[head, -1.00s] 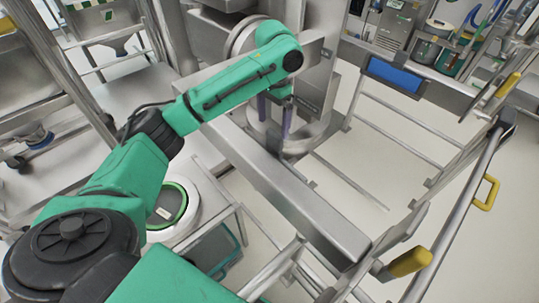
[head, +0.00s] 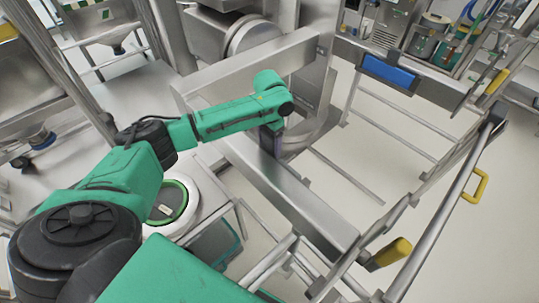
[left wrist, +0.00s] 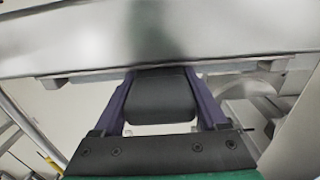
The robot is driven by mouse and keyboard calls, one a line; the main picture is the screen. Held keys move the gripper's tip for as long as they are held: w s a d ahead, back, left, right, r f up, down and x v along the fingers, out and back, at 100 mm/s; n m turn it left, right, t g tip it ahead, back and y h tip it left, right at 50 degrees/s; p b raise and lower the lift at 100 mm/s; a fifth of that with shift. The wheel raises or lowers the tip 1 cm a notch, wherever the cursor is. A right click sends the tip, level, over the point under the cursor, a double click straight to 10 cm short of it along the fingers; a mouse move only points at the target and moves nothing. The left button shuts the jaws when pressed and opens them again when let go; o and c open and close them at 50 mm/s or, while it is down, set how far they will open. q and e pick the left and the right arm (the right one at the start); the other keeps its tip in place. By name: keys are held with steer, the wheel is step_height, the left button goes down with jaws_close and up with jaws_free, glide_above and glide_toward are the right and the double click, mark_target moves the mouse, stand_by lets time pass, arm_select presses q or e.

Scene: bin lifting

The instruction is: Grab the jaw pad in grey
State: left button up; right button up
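The grey jaw pad (left wrist: 162,97) is a dark rounded block under a broad metal beam in the left wrist view. My left gripper (left wrist: 163,78) has its two purple fingers on either side of the pad. The fingers lie close along its edges; whether they press on it I cannot tell. In the head view my left gripper (head: 271,146) points down at the metal beam (head: 300,208), and a dark part of the pad shows beside the purple finger. My right gripper is not in view.
A second metal beam (head: 253,60) runs above and behind the gripper. A round white and green device (head: 172,203) is below my left arm. Floor right of the beam is open.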

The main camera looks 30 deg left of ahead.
arm_select(q)
jaws_close()
steer(key=shift+r, duration=0.1)
